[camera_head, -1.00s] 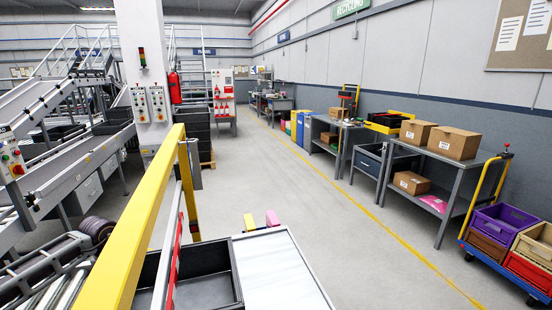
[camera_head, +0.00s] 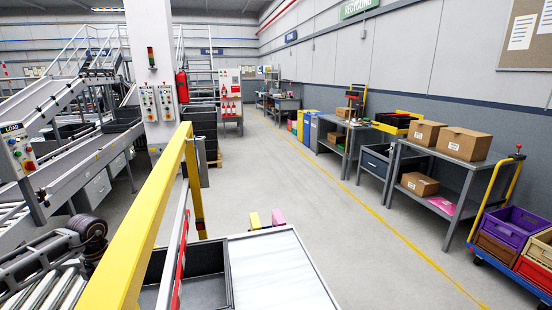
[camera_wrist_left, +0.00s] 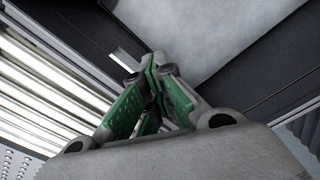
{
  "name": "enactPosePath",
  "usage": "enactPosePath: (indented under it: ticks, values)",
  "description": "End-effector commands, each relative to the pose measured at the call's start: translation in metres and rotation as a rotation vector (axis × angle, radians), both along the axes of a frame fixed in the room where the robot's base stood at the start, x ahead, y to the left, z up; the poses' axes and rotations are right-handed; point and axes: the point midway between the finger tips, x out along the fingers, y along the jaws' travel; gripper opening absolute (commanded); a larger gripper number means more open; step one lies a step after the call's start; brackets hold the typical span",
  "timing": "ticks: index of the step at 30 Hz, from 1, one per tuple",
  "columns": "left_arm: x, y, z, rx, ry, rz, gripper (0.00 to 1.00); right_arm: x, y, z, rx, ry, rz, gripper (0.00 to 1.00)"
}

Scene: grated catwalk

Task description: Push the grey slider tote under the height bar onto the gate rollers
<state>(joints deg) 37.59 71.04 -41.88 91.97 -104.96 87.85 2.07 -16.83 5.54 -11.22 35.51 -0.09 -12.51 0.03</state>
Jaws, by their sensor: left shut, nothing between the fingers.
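The grey slider tote (camera_head: 205,258) is an open dark tote at the lower middle of the head view. It lies at the left end of a white table top (camera_head: 282,270). The yellow height bar (camera_head: 160,220) crosses in front of it and hides part of it. The gate rollers (camera_head: 48,282) are at the lower left. In the left wrist view my left gripper (camera_wrist_left: 156,66) is shut and empty, its green fingers together over the tote's dark rim (camera_wrist_left: 85,30). I cannot tell whether they touch it. Rollers (camera_wrist_left: 45,75) show at left there. My right gripper is out of view.
A red-and-white strip (camera_head: 180,255) runs beside the yellow bar. A yellow block (camera_head: 254,220) and a pink block (camera_head: 279,218) show at the table's far edge. A conveyor (camera_head: 85,170) stands at left. Benches (camera_head: 455,175) and a trolley (camera_head: 510,265) line the right; the middle floor is clear.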

Motion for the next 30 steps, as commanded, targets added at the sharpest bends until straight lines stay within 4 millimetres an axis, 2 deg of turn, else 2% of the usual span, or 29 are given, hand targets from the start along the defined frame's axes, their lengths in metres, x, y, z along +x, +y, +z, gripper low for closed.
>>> enactPosePath:
  ticks: [30]
  values:
    - [-0.017,0.054,-0.001,0.003,0.003,0.001,0.0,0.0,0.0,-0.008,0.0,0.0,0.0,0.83]
